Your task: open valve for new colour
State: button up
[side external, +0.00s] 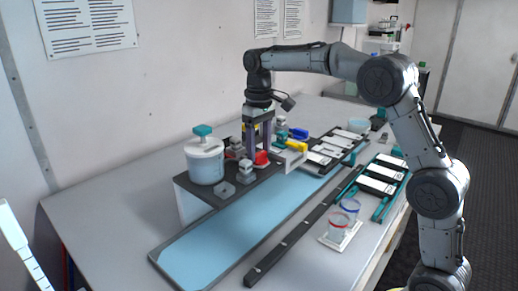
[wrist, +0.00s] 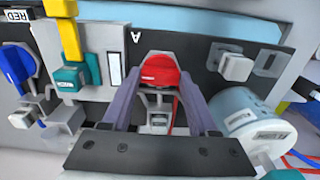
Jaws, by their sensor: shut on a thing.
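A red valve handle (wrist: 160,72) sits on a dark panel beside a label reading "A" in the wrist view. It also shows in the side view (side external: 262,158), below my gripper (side external: 259,147). My gripper (wrist: 161,80) points down with one finger on each side of the red handle and is shut on it. A yellow handle (wrist: 68,30) on a teal valve body (wrist: 75,75) is to the left in the wrist view. A blue handle (wrist: 14,65) is farther left, near a label reading "RED" (wrist: 18,15). The valve body under the red handle is partly hidden by my fingers.
A white container with a teal top (side external: 206,163) stands left of the valves. A long light-blue tray (side external: 215,245) lies in front. Dark racks with white cards (side external: 378,186) are at right.

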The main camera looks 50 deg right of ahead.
dwell(0.4)
jog(key=o, duration=1.4)
